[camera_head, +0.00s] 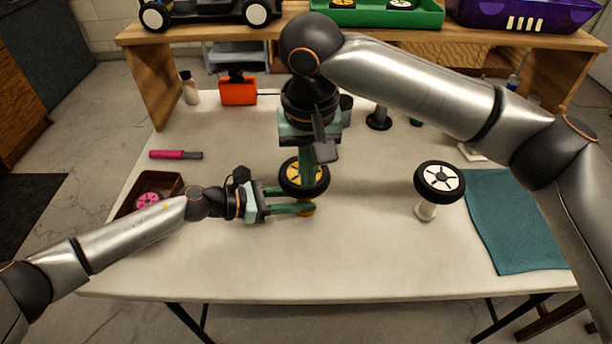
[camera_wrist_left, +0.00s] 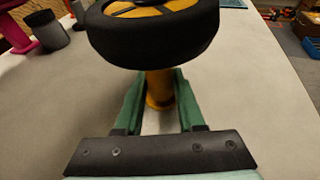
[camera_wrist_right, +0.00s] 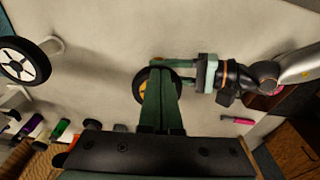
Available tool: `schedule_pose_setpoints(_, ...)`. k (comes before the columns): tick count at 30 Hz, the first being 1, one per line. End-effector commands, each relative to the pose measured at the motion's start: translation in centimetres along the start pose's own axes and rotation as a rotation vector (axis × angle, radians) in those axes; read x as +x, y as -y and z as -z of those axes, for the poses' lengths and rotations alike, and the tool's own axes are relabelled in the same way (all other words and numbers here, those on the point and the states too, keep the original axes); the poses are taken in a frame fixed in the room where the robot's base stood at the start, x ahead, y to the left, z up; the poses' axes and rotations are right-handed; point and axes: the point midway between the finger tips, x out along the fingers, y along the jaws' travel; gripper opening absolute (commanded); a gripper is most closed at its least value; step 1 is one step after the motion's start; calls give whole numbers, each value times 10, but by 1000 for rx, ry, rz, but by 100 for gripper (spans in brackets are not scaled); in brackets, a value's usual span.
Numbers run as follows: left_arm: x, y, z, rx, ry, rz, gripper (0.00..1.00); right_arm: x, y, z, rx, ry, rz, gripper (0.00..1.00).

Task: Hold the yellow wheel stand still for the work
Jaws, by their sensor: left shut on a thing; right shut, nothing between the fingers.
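The yellow wheel stand (camera_head: 308,211) is on the table near the middle, with a black-tyred, yellow-hubbed wheel (camera_head: 321,178) on top. My left gripper (camera_head: 304,200) comes in from the left, low, and is shut on the stand's post. In the left wrist view the yellow post (camera_wrist_left: 160,88) is between the green fingers, under the wheel (camera_wrist_left: 152,38). My right gripper (camera_head: 305,182) points down over the wheel, shut and empty. In the right wrist view its fingertips (camera_wrist_right: 161,72) overlap the wheel; whether they touch it I cannot tell.
A white-hubbed wheel (camera_head: 440,181) sits on a white stand (camera_head: 426,212) to the right, beside a teal cloth (camera_head: 515,225). A brown box (camera_head: 167,182) with a pink wheel is at left. A wooden shelf (camera_head: 380,36) spans the back. The front of the table is clear.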

Motion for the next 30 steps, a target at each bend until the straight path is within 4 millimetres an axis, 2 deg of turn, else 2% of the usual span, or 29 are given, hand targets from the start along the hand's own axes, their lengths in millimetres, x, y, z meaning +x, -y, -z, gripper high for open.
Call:
schedule_pose_setpoints(1, 0, 0, 0, 0, -1, -1, 0, -12, 0, 1, 0, -4, 1, 0)
schedule_pose_setpoints(6, 0, 0, 0, 0, -1, -1, 0, -49, 1, 0, -1, -4, 2, 0)
schedule_pose_setpoints(12, 0, 0, 0, 0, -1, -1, 0, -80, 0, 0, 0, -3, 0, 0)
schedule_pose_setpoints(18, 0, 0, 0, 0, -1, -1, 0, -90, 0, 0, 0, 0, 0, 0)
schedule_pose_setpoints(28, 0, 0, 0, 0, -1, -1, 0, -90, 0, 0, 0, -1, 0, 0)
schedule_pose_setpoints(29, 0, 0, 0, 0, -1, -1, 39, -90, 0, 0, 0, -1, 0, 0)
schedule_pose_setpoints(30, 0, 0, 0, 0, -1, -1, 44, -90, 0, 0, 0, -1, 0, 0)
